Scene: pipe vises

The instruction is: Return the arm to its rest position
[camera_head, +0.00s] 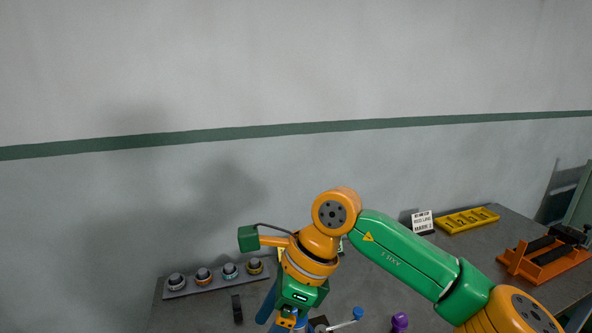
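My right arm, green and orange, reaches in from the lower right and bends down over the workbench (200,311). Its wrist points down near the bottom centre. My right gripper (292,325) is at the bottom edge, mostly cut off and hidden by the wrist, so its opening and any held thing cannot be told. Blue parts show beside it; I cannot tell what they belong to. My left arm and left gripper are not in view.
A grey rack with several round fittings (202,275) lies at the back left. A small sign (422,222), a yellow numbered tray (467,220) and an orange vise (541,260) stand at the right. A purple object (399,322) and a blue-tipped handle (357,314) are near the front.

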